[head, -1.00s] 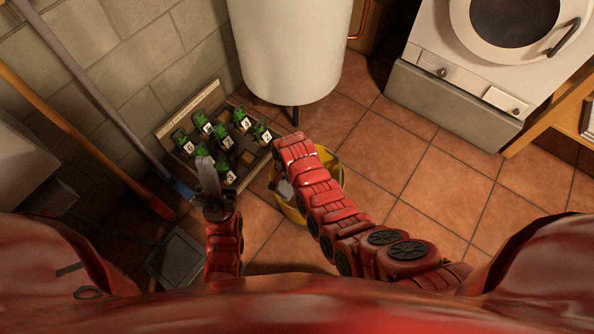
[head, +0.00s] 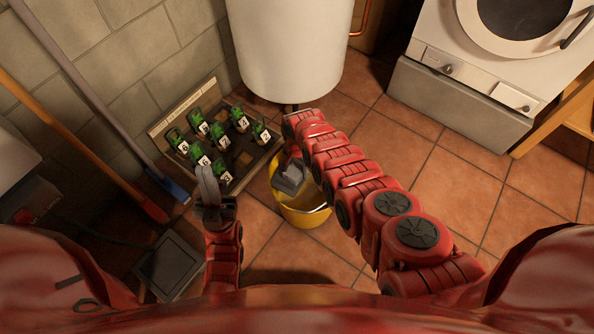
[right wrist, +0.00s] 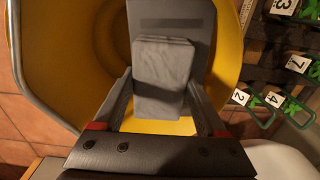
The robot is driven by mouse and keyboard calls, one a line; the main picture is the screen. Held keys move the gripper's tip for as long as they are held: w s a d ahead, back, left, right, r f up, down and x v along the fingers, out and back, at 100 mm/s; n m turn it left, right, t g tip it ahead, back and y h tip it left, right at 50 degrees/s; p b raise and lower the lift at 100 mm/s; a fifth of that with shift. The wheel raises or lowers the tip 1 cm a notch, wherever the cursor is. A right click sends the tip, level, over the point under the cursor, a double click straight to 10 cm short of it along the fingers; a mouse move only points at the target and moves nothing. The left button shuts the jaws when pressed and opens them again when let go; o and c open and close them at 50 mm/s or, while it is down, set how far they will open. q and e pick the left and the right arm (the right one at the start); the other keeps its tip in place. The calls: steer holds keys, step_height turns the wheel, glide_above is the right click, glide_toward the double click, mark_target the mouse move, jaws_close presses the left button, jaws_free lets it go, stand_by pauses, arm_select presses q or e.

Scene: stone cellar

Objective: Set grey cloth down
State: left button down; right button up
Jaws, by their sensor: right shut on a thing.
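The grey cloth (right wrist: 163,80) is a small folded block between the two fingers of my right gripper (right wrist: 162,92) in the right wrist view. My right gripper (head: 290,178) is shut on it, over the back left part of the yellow bucket (head: 304,217) in the head view. The bucket's yellow wall (right wrist: 228,62) surrounds the cloth in the right wrist view. I cannot tell how high above the bucket's floor the cloth is. My left gripper (head: 209,188) is empty, left of the bucket; its finger gap is unclear.
A white cylindrical tank (head: 290,50) is behind. A white washing machine (head: 470,60) is at back right. Broom handles lean at left. Floor tiles at right are clear.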

steer(key=shift+r, duration=0.1)
steer(key=shift+f, duration=0.25)
steer(key=o, duration=1.3)
steer(key=shift+r, duration=0.1)
steer(key=shift+c, duration=0.2)
steer(key=shift+r, duration=0.1)
